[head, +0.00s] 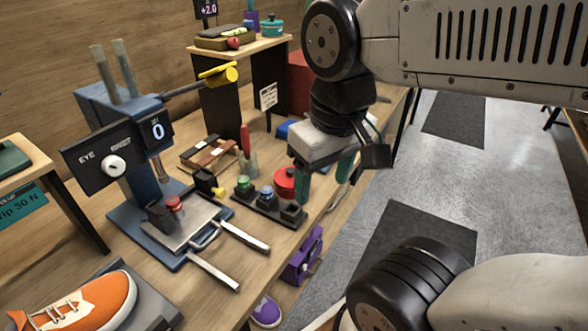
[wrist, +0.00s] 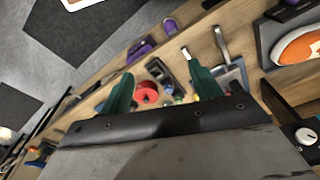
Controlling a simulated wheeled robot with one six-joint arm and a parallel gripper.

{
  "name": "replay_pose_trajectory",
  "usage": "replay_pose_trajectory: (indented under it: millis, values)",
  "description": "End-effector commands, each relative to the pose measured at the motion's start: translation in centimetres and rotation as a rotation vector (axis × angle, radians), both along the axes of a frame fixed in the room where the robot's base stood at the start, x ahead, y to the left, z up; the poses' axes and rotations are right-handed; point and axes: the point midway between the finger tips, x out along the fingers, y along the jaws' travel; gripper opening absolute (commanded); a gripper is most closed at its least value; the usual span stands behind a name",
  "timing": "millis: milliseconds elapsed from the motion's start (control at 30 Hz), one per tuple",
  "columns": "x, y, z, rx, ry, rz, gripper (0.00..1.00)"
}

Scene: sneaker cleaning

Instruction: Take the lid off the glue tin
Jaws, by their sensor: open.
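A red round tin (head: 285,183), which looks like the glue tin, stands on the workbench behind the dark rack. Its top is red with a small dark spot in the middle in the wrist view (wrist: 147,92). I cannot make out the seam between lid and body. My gripper (head: 324,180) points down with its two green fingers apart, just right of the tin in the head view. The near finger hides part of the tin's right side. In the wrist view the tin shows between the open fingers (wrist: 158,66), closer to the left one. Nothing is held.
A dark rack (head: 268,208) with a green and a blue knobbed piece stands in front of the tin. A blue press (head: 128,150) stands left. A purple box (head: 304,255) hangs at the bench's front edge. A teal pot (head: 271,27) sits on the raised shelf.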

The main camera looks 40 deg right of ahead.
Motion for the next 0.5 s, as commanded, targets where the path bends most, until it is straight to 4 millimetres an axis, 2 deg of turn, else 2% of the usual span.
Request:
replay_pose_trajectory:
  millis: [33, 100, 133, 267, 333, 500]
  values:
    - [0.4, -0.1, 0.0, 0.001, 0.003, -0.01, 0.78]
    - [1.5, -0.3, 0.0, 0.003, 0.012, -0.033, 0.98]
    - [2.1, -0.5, 0.0, 0.004, 0.016, -0.048, 1.0]
    - [6.3, -1.8, -0.3, 0.01, 0.039, -0.146, 1.0]
    - [9.0, -2.7, -0.9, 0.014, 0.051, -0.209, 1.0]
    - [15.5, -5.5, -3.6, 0.024, 0.078, -0.36, 1.0]
